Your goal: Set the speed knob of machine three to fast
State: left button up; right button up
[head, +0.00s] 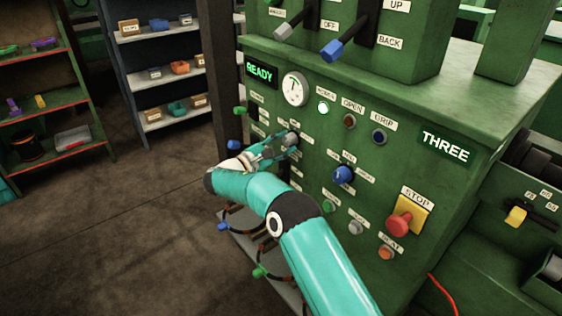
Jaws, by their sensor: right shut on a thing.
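The green machine (447,118) carries a plate reading THREE and a lit display reading READY. My right gripper (283,148) reaches its front panel from below and is shut on a grey knob (291,138) left of the panel's middle. The fingers hide part of this knob and its labels; I cannot read its setting or tell whether it is the speed knob. A blue knob (343,174) with small labels around it sits to the right, clear of the gripper. My left gripper is not in view.
A red stop button (399,226) on a yellow plate is right of my arm. Levers with grey and blue (333,50) handles stick out above the panel. Shelves (163,75) with small bins stand at the back left. The floor at left is clear.

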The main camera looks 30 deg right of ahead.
jog(key=shift+s+d+f+m+g+b, duration=0.1)
jog(key=shift+d+f+m+g+b, duration=0.1)
jog(key=shift+m+b, duration=0.4)
jog(key=shift+d+f+m+g+b, duration=0.1)
jog(key=shift+m+g+b, duration=0.1)
jog(key=shift+m+b, duration=0.4)
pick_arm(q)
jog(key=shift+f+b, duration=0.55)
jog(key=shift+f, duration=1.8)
pick_arm(e)
jog(key=shift+r+m, duration=0.25)
jog(key=shift+m, duration=0.25)
jog(key=o, duration=1.2)
jog(key=shift+c, duration=0.2)
jog(key=shift+a, duration=0.1)
